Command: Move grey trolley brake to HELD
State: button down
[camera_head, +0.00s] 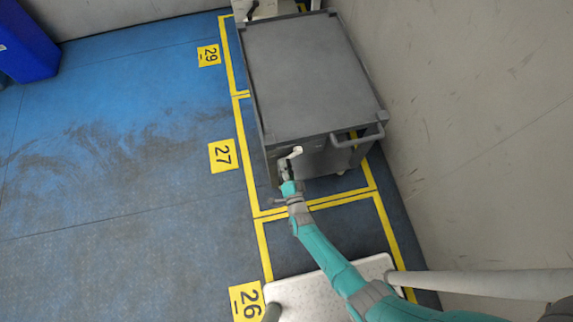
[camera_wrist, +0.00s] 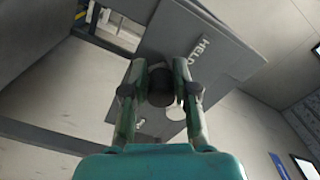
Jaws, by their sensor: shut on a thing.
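The grey trolley (camera_head: 310,75) stands in the yellow-marked bay beside the wall. My gripper (camera_head: 286,170) is at the trolley's near end, low on its left side. In the wrist view my gripper (camera_wrist: 160,88) has its two fingers closed on either side of a dark round brake knob (camera_wrist: 160,84). The fingers hide the knob's sides, and the other brake marking cannot be read.
The trolley's push handle (camera_head: 360,137) sticks out right of my gripper. A wall (camera_head: 480,120) runs close along the right. Floor signs 27 (camera_head: 222,155) and 26 (camera_head: 246,301) lie to the left, where the blue floor is open. A blue bin (camera_head: 25,45) stands far left.

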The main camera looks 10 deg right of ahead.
jog(key=shift+a+r, duration=0.2)
jog(key=c, duration=0.9)
grip_release()
jog(key=shift+s, duration=6)
jog(key=shift+d, duration=0.1)
